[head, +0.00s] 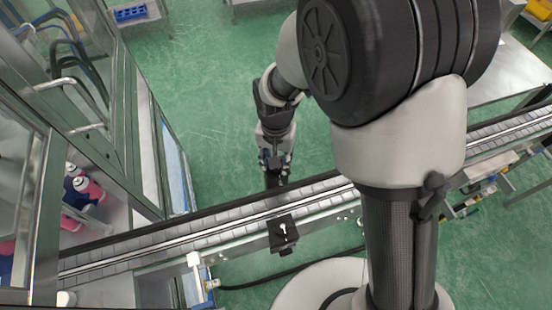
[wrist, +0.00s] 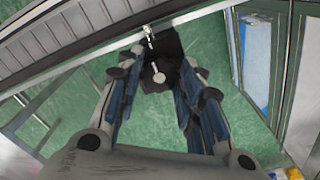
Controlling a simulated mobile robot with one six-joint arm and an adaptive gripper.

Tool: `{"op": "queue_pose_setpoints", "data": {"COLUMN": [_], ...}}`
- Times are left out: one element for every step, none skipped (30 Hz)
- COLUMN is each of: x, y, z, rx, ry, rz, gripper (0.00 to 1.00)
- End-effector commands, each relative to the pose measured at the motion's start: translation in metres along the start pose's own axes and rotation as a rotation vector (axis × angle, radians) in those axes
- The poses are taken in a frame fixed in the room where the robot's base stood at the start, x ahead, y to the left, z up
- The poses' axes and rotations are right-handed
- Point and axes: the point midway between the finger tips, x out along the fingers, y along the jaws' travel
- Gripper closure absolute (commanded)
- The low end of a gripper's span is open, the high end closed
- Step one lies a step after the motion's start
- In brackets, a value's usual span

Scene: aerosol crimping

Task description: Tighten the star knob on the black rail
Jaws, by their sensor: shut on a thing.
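My gripper (wrist: 160,72) comes down beside the far side of the conveyor. It also shows in the head view (head: 274,168), with dark parts at its tip near the rail. In the wrist view its fingers stand on both sides of a black part, which I take to be the star knob (wrist: 153,86), and are shut on it. The knob's lobes cannot be made out. A pale round mark with a short stem shows there. Behind it a black block (wrist: 167,46) meets the rail edge.
The conveyor (head: 215,238) runs diagonally across the head view. A second black block (head: 283,235) with a pale keyhole-like mark sits on its near side. A glass-doored cabinet with pink bottles (head: 88,188) stands at left.

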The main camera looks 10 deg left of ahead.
Motion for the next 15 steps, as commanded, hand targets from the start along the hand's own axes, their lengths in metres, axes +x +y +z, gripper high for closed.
{"op": "queue_pose_setpoints", "data": {"x": [-0.0006, -0.0006, -0.0006, -0.0006, -0.0006, -0.0006, -0.0006, -0.0006, -0.0006, -0.0006, -0.0006, -0.0006, -0.0006, -0.0005, -0.0005], "y": [-0.0004, -0.0004, -0.0004, -0.0004, -0.0004, -0.0004, -0.0004, -0.0004, -0.0004, -0.0004, -0.0004, -0.0004, -0.0004, -0.0004, -0.0004], "z": [-0.0005, -0.0005, -0.0005, -0.0005, -0.0005, -0.0005, -0.0005, -0.0005, -0.0005, -0.0005, -0.0005, -0.0005, -0.0004, -0.0004, -0.0004], "rx": [0.007, 0.01, 0.013, 0.014, 0.015, 0.016, 0.016, 0.017, 0.017, 0.016, 0.016, 0.016, 0.016, 0.016, 0.016], "ry": [0.001, 0.001, 0.001, 0.001, 0.001, 0.001, 0.001, 0.001, 0.001, 0.001, 0.001, 0.001, 0.001, 0.001, 0.001], "rz": [-0.001, -0.001, -0.001, -0.001, -0.001, -0.001, -0.001, -0.001, -0.001, -0.001, -0.001, -0.001, -0.001, -0.001, -0.001], "gripper": [0.9, 0.9, 0.9, 0.9, 0.9, 0.9, 0.9, 0.9, 0.9, 0.9, 0.9, 0.9, 0.9, 0.9, 0.65]}}
